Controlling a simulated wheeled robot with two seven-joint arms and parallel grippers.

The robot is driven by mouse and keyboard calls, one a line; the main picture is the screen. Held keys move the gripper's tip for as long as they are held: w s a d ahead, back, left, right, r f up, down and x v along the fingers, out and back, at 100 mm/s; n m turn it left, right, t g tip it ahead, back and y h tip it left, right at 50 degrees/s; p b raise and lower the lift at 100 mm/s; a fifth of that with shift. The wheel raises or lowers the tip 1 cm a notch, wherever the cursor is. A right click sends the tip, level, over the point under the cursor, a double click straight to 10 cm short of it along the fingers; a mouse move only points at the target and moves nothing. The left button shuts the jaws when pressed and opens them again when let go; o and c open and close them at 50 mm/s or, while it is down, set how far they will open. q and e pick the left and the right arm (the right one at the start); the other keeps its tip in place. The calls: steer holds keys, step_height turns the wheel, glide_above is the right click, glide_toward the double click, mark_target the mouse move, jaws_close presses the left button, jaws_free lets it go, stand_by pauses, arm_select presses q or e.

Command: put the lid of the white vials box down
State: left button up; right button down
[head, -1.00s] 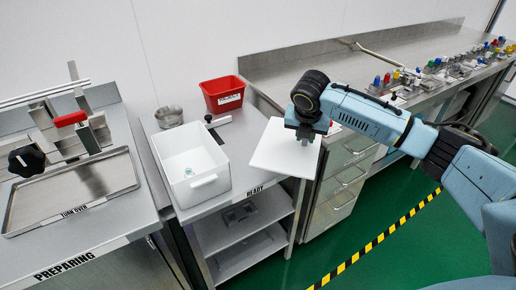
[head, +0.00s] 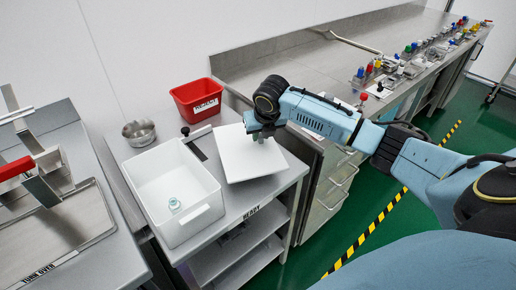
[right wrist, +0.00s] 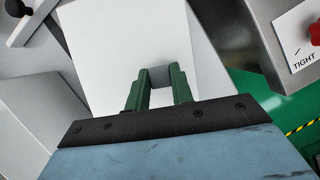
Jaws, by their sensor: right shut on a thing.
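The white lid (head: 236,158) is a flat square plate, right of the white vials box in the head view. My right gripper (head: 259,137) is shut on the grip on top of the lid. In the right wrist view the green fingers (right wrist: 160,80) close on that grip, and the lid (right wrist: 110,50) spreads out below them. The lid appears at or just above the table's right part; I cannot tell if it touches. My left gripper is not in view.
A red bin (head: 197,100) and a metal bowl (head: 139,132) stand behind the box. A black-knobbed metal bar (head: 193,140) lies between box and lid. The READY table (head: 235,205) ends at its front edge. A turn-over tray (head: 65,235) is at left.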

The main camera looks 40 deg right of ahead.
mark_target(261, 144)
steer(key=shift+f, duration=0.45)
step_height(261, 144, down, 4)
steer(key=shift+w+f+b, duration=0.1)
steer(key=shift+f+b, duration=0.1)
steer(key=shift+b, duration=0.25)
steer(key=c, duration=1.7)
jaws_free()
steer(key=o, duration=0.5)
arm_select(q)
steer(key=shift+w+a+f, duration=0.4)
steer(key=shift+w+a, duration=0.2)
arm_select(e)
steer(key=shift+r, duration=0.1)
steer(key=p+v, duration=0.2)
steer(key=v, duration=0.8)
steer(key=shift+r, duration=0.35)
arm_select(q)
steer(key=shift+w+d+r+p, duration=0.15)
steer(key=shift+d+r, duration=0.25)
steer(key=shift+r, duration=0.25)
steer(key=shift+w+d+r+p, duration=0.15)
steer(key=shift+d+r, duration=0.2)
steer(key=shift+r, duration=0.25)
arm_select(e)
steer(key=shift+s+a+r, duration=0.1)
steer(key=shift+s+r, duration=0.3)
steer(key=shift+r, duration=0.15)
